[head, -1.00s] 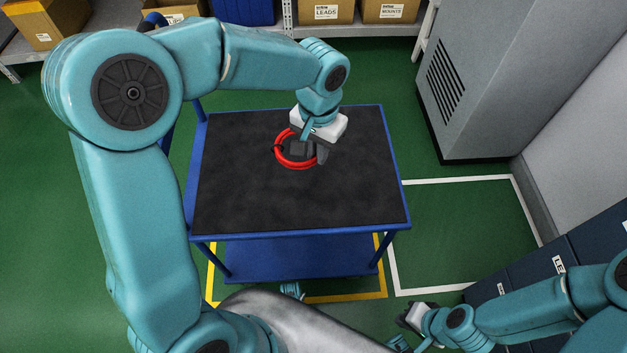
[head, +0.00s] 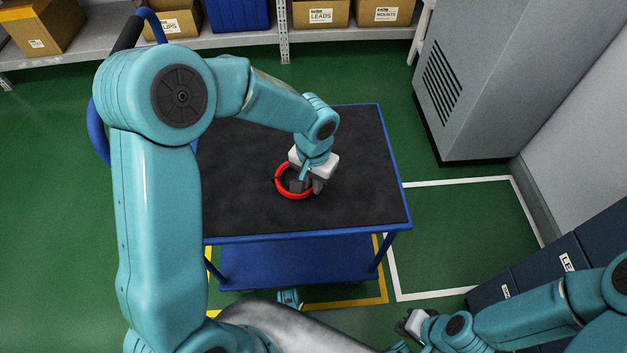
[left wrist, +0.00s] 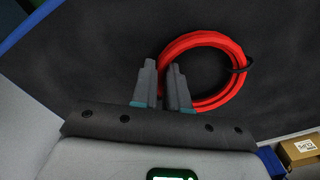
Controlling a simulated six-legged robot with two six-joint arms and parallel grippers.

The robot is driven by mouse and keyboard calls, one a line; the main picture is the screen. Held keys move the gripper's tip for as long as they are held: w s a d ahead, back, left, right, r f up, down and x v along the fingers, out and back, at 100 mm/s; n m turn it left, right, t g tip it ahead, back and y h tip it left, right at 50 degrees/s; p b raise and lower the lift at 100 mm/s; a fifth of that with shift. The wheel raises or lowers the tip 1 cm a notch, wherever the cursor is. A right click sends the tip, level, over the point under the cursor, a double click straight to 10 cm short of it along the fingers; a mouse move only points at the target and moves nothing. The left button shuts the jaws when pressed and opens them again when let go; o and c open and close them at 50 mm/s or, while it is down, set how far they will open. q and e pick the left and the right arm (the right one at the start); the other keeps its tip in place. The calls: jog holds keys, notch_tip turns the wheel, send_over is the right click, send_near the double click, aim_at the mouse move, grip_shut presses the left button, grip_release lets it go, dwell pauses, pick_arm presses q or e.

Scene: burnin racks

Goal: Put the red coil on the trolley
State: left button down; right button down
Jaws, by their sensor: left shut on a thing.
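The red coil (head: 281,188) is a ring of red cable with a dark tie. It is over the black top of the blue trolley (head: 240,205), near the middle. My left gripper (head: 306,187) reaches down from above and is shut on the coil's near right part. In the left wrist view the two grey fingers (left wrist: 163,88) close on the left side of the coil (left wrist: 205,40), with the dark tie at its right. Whether the coil touches the trolley top I cannot tell. My right gripper (head: 408,325) is low at the right, away from the trolley; its fingers are too small to read.
A grey cabinet (head: 480,75) stands right of the trolley. Shelves with cardboard boxes (head: 321,12) and a blue bin (head: 238,15) are behind. Dark blue drawers (head: 545,265) are at the lower right. Much of the trolley top around the coil is clear.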

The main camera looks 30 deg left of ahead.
pick_arm(q)
jog(key=shift+f, duration=0.2)
jog(key=c, duration=1.1)
grip_release()
jog(key=shift+w+r, duration=0.1)
jog(key=shift+r, duration=0.45)
notch_tip(320, 180, up, 11)
jog(key=p, duration=0.3)
jog(key=shift+r+p, duration=0.15)
jog(key=shift+p, duration=0.15)
